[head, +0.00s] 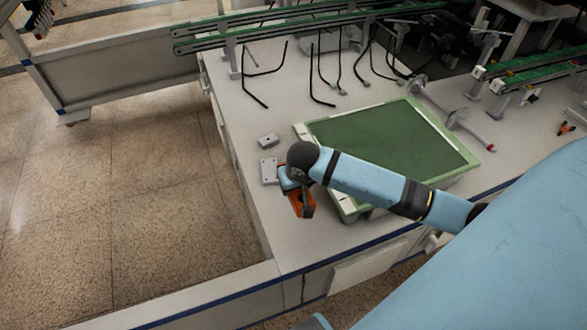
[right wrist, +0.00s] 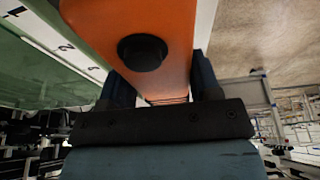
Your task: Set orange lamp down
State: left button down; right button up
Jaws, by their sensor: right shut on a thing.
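The orange lamp (head: 304,206) is in my right gripper (head: 292,186), near the left front corner of the green-topped board. In the right wrist view the lamp (right wrist: 170,25) fills the top middle as an orange body with a round black knob. The dark fingers of my right gripper (right wrist: 160,88) stand on both sides of it, shut on it. I cannot tell whether the lamp touches the table (head: 285,240). My left gripper is not in view.
The green board (head: 395,140) with a pale green frame lies right of the lamp. A small grey block (head: 268,140) and a light plate (head: 268,171) lie behind it. Bent black rods (head: 320,75) stand farther back. The table's front left corner is clear.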

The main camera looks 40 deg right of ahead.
aim_at(295, 217)
notch_tip(295, 217, down, 14)
jog(key=b, duration=0.2)
jog(key=shift+r+b, duration=0.25)
jog(key=shift+b, duration=0.1)
jog(key=o, duration=1)
jog(key=shift+o, duration=0.2)
